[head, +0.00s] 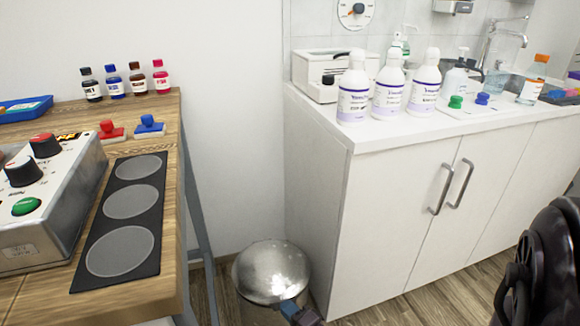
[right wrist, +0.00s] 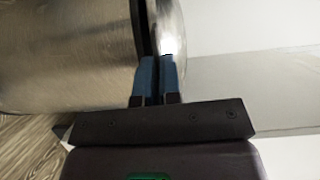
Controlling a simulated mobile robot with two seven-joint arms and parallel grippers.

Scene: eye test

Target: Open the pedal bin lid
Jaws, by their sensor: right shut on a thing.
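The pedal bin (head: 243,306) is a round metal bin on the floor between the wooden table and the white cabinet. Its shiny domed lid (head: 270,268) lies over the top and looks shut or nearly so. My right gripper (head: 289,307) is at the lid's near edge, its blue fingers closed there. In the right wrist view the gripper (right wrist: 157,75) has its fingertips on the rim of the lid (right wrist: 167,28), beside the bin's brushed body (right wrist: 65,55). A narrow dark gap shows between body and lid. The pedal is not visible. My left gripper is not in view.
The white cabinet (head: 400,220) stands close on the bin's right, with bottles (head: 388,88) on top. The wooden table (head: 150,300) on the left carries a control box (head: 45,225) and a black mat (head: 155,183). A plain wall stands behind the bin.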

